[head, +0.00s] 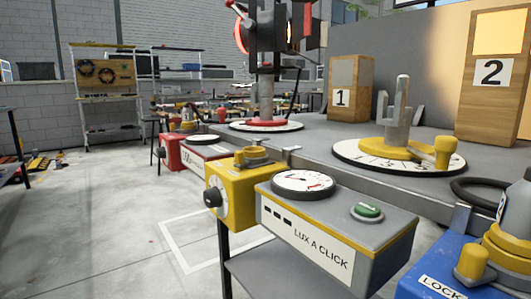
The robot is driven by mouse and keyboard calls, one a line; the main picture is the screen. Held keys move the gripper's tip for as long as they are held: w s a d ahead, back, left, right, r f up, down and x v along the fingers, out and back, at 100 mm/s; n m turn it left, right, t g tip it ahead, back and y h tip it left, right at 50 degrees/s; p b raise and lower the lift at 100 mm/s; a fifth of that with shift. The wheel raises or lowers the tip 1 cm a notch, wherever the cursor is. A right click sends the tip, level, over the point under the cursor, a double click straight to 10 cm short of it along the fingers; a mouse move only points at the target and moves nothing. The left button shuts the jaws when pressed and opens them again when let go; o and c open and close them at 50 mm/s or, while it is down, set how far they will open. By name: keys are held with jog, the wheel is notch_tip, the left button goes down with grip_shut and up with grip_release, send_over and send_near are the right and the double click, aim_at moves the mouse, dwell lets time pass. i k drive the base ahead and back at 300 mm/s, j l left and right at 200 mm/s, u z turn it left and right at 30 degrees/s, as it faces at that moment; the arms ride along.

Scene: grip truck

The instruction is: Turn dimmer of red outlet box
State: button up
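The red outlet box (172,155) is at left of centre, low on the near side of the grey table, beyond the yellow outlet box. A small dark round knob, its dimmer (161,152), sits on the box's left face. The knob is small in the picture and its setting cannot be read. A grey meter box with a white label (192,160) and a round dial on top adjoins the red box on the right. My gripper is not in view, and nothing is seen touching the dimmer.
The yellow outlet box (231,199), with its own black knob, and the grey LUX A CLICK box (336,226) stand nearer. A blue box (440,280) is at lower right. A lamp stands on a red turntable (266,125). Open floor (110,220) lies left of the boxes.

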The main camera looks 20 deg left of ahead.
aim_at(161, 152)
jog(key=u, duration=1.3)
